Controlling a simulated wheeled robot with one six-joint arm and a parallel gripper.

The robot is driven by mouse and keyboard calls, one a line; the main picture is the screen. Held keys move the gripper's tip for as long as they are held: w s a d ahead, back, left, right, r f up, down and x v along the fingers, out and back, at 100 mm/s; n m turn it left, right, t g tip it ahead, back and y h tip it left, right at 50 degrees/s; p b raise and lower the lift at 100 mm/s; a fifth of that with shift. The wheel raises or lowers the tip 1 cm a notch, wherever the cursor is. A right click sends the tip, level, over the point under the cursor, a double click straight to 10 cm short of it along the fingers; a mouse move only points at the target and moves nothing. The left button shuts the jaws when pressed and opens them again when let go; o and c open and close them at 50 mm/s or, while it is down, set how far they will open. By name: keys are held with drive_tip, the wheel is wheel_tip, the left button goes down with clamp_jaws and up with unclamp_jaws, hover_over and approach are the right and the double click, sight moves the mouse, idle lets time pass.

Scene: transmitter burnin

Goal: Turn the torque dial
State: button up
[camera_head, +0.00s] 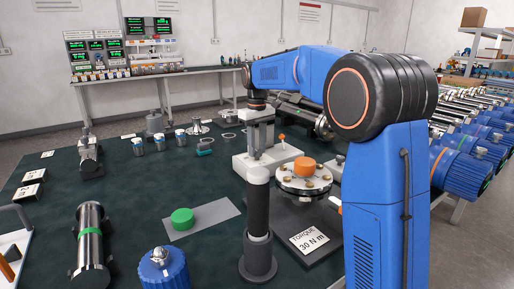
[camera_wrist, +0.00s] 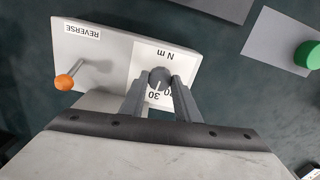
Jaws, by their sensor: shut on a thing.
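The torque dial (camera_wrist: 159,78) is a small dark grey knob with a pale pointer line, on a white scale plate (camera_wrist: 146,60) marked "N m" and "30" in the wrist view. My gripper (camera_wrist: 160,84) has one finger on each side of the knob and is shut on it. In the camera_head view my gripper (camera_head: 252,140) reaches down to the white control box (camera_head: 276,154); the dial itself does not show there. The pointer is directed towards the "30" side of the scale. A sign (camera_head: 310,240) reads "TORQUE 30 N m".
An orange-tipped lever (camera_wrist: 65,82) beside the "REVERSE" label stands close to my gripper. A dark upright cylinder (camera_head: 258,208) and a round flange (camera_head: 304,181) with an orange centre stand in front of the box. A green disc (camera_head: 183,218) lies on a grey plate at left.

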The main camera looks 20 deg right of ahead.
sight(257, 151)
drive_tip(key=shift+n, duration=0.7)
drive_tip(key=o, duration=1)
drive_tip(key=shift+o, duration=0.2)
drive_tip(key=shift+r, duration=0.1)
wheel_tip(257, 151, up, 17)
drive_tip(key=shift+r, duration=0.15)
